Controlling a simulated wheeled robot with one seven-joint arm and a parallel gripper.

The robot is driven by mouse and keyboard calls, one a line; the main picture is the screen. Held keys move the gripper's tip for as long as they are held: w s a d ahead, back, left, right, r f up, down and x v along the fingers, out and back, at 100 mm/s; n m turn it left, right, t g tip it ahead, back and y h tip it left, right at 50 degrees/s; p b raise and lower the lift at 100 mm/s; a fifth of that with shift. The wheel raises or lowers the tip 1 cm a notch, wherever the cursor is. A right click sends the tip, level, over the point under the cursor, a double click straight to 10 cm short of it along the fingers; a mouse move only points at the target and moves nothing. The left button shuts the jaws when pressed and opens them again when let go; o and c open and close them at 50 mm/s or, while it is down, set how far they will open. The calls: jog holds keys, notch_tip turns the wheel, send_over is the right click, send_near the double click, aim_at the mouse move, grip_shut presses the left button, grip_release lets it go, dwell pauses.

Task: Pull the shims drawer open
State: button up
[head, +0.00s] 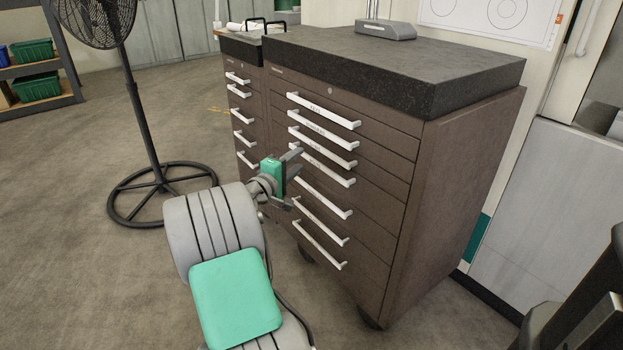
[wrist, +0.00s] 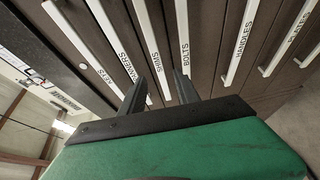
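The brown drawer cabinet (head: 385,220) has a column of drawers with white bar handles, all closed. The shims handle (wrist: 150,45), labelled SHIMS, is the third from the top; it also shows in the head view (head: 333,172). My gripper (head: 295,163) is at the left end of this handle, in front of the cabinet. In the wrist view its two dark fingers (wrist: 159,78) are spread apart, with the shims handle between them in the picture. I cannot tell whether the fingertips reach around the bar or touch it.
The spanners handle (wrist: 110,40) lies just above and the bolts handle (wrist: 183,35) just below, close to the fingers. A narrower drawer unit (head: 240,105) adjoins on the left. A fan stand (head: 150,130) stands further left. The floor before the cabinet is clear.

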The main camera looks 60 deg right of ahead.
aim_at(315, 147)
jog(key=d, duration=0.2)
jog(key=s+d+b, duration=0.1)
jog(key=d, duration=0.5)
jog(key=shift+s+d, duration=0.15)
jog(key=shift+d, duration=0.05)
grip_shut()
jog(key=shift+a, duration=0.1)
dwell(1.0)
